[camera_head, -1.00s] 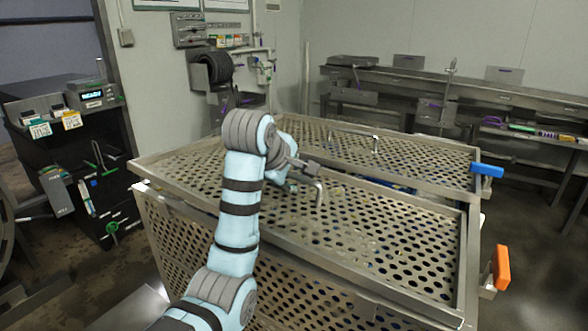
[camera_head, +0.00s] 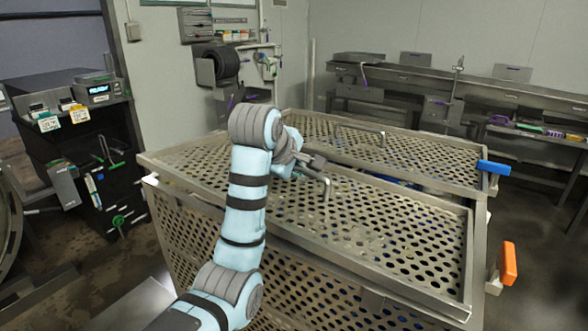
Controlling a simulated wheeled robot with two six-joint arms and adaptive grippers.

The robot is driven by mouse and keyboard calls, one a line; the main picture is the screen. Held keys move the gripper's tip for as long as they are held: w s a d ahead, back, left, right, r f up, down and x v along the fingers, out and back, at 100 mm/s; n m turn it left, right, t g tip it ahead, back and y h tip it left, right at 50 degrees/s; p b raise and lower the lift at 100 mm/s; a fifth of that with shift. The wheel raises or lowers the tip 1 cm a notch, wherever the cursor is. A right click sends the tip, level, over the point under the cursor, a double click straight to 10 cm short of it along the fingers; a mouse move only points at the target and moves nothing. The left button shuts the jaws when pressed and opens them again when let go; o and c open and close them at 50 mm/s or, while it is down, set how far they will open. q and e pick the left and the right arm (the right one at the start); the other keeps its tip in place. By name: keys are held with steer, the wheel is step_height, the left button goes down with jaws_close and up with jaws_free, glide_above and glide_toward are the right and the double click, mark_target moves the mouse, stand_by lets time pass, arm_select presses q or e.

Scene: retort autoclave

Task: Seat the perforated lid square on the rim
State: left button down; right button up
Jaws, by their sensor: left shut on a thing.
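The perforated lid (camera_head: 395,235) is a grey metal panel with round holes and a raised edge. It lies over the near part of the perforated basket (camera_head: 190,230). Its left corner sits slightly beyond the basket's corner, and a dark gap shows along its far right edge. Whether it is fully down on the rim I cannot tell. My left gripper (camera_head: 321,170) is shut on the lid's bent-rod handle (camera_head: 327,188). My left forearm hides part of the lid and the basket's front. My right gripper is not in view.
A second perforated panel (camera_head: 430,160) with its own handle (camera_head: 360,129) covers the far part. A blue grip (camera_head: 494,167) and an orange grip (camera_head: 508,263) stick out at the right. A steel bench (camera_head: 400,80) lines the back wall; a dark cabinet (camera_head: 75,150) stands left.

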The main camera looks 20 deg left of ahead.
mark_target(317, 177)
arm_select(q)
steer(key=shift+s+d+f, duration=0.1)
steer(key=shift+d+f, duration=0.35)
steer(key=shift+f, duration=0.1)
steer(key=shift+d+f, duration=0.1)
steer(key=shift+d, duration=0.9)
steer(key=shift+s+d, duration=0.2)
steer(key=shift+d, duration=0.5)
steer(key=c, duration=2)
jaws_free()
steer(key=shift+d, duration=0.1)
steer(key=o, duration=0.4)
steer(key=shift+s+d+r, duration=0.2)
steer(key=shift+d+r, duration=0.05)
steer(key=shift+d, duration=0.15)
steer(key=shift+o, duration=0.2)
steer(key=shift+a, duration=0.15)
